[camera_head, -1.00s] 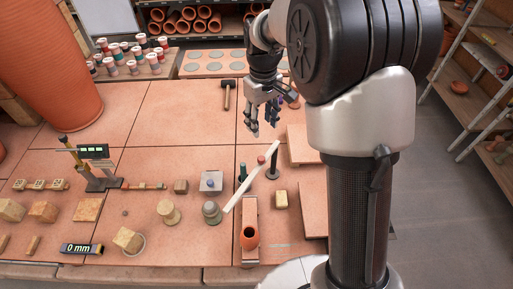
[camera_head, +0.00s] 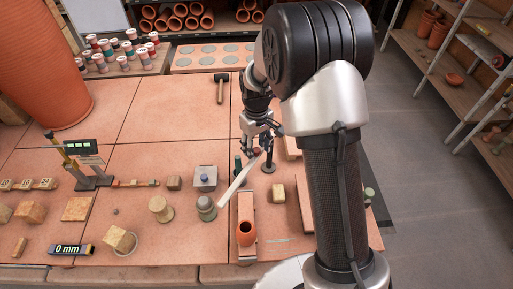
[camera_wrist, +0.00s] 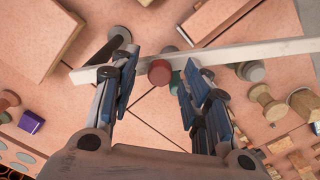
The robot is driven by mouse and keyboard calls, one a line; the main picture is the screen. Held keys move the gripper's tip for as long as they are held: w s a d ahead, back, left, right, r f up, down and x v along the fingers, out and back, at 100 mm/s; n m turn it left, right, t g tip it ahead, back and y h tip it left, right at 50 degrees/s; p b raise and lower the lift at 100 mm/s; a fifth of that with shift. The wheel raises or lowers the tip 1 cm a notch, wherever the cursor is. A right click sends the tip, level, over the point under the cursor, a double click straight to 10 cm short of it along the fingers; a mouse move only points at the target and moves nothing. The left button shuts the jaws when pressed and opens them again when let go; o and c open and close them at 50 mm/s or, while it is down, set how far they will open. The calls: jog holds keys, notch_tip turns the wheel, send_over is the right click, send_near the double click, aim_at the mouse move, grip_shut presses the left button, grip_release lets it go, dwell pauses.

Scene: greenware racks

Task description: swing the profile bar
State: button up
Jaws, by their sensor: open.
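The profile bar (camera_head: 234,187) is a long pale bar lying slanted above the table, with a red knob (camera_head: 256,151) near its far end. In the wrist view the bar (camera_wrist: 245,53) crosses behind the fingertips, and its red knob (camera_wrist: 160,72) appears between the two fingers. My gripper (camera_head: 258,139) is open and points down just above the knob; it also shows in the wrist view (camera_wrist: 155,82). The remaining gap to the knob cannot be told. A dark post (camera_head: 268,165) stands beside the bar's far end. The fingers partly hide that end.
A terracotta cup (camera_head: 246,234) lies on a block in front of the bar. A grey-green weight (camera_head: 206,208) stands near the bar's near end. A mallet (camera_head: 220,88) lies behind on open tile.

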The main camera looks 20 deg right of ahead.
jog(key=shift+c, duration=0.3)
grip_shut()
dwell(0.3)
